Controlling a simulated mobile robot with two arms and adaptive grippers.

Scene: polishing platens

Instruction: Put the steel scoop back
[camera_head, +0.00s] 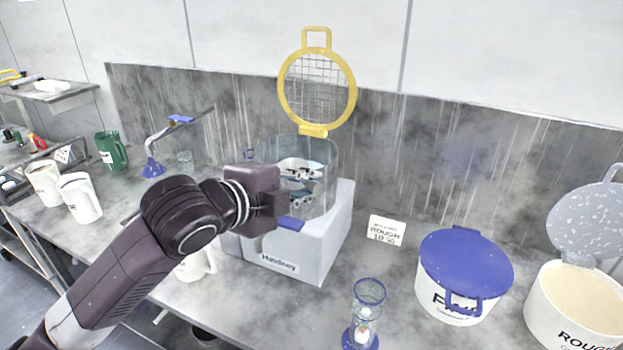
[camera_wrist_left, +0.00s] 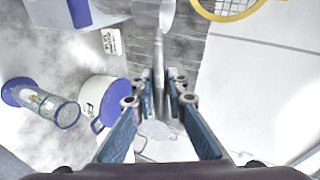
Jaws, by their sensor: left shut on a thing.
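My left gripper (camera_head: 300,190) is at the clear round bowl (camera_head: 326,158) on the white machine (camera_head: 318,255) in the head view. Whether it is in front of the bowl or over it is hard to tell. In the left wrist view the left gripper (camera_wrist_left: 159,82) is shut on the steel scoop (camera_wrist_left: 158,60), gripping its thin handle between both fingers. The scoop's wider end reaches to the top edge of that view. I cannot make out the scoop clearly in the head view. My right gripper is not in view.
A blue-lidded pot (camera_head: 465,265), an open pot of pale powder (camera_head: 575,305) with a raised speckled lid, a sand timer (camera_head: 364,318) and a "ROUGH" card (camera_head: 387,231) stand to the right. White mugs (camera_head: 80,198) stand left.

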